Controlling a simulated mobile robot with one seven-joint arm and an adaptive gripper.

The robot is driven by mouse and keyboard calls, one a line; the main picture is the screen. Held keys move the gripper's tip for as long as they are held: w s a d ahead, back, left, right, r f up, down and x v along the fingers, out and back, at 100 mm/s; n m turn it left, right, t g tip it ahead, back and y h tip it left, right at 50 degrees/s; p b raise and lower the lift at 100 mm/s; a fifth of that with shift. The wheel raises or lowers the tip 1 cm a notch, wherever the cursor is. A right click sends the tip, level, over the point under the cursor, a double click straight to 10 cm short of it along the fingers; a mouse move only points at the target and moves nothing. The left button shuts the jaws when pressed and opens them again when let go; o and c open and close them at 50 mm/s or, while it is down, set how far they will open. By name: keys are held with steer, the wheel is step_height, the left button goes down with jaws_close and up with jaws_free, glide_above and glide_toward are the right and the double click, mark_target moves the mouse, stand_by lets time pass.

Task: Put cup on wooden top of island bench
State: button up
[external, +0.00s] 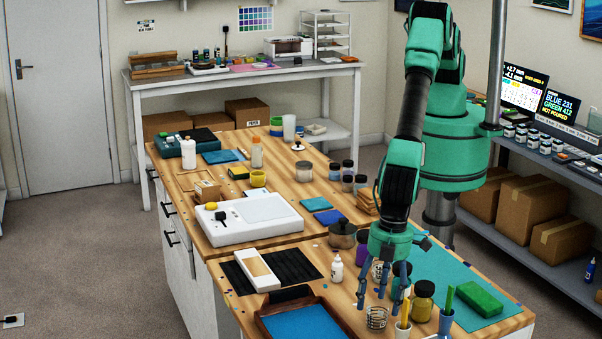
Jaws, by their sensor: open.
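My gripper (382,303) is open, pointing down over the near end of the island bench's wooden top (221,276). Its fingers are spread above or around a small patterned cup-like holder (377,318); I cannot tell whether they touch it. A white cup (403,330) with a yellow tool in it stands just right of the gripper. A blue cup (446,320) with a yellow and green tool stands further right. A purple cup (361,246) is partly hidden behind my wrist. Which cup is meant is unclear.
Amber jar (422,300), white bottle (336,268) and brown pot (342,235) crowd the gripper. A teal mat (455,271) with a green block (480,299) lies right. A framed blue tray (304,322) lies left. Bare wood shows between items.

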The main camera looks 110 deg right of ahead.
step_height(320, 180, up, 9)
steer(key=s+b, duration=0.1)
steer(key=shift+d, duration=0.15)
steer(key=shift+r, duration=0.1)
stand_by(1.1)
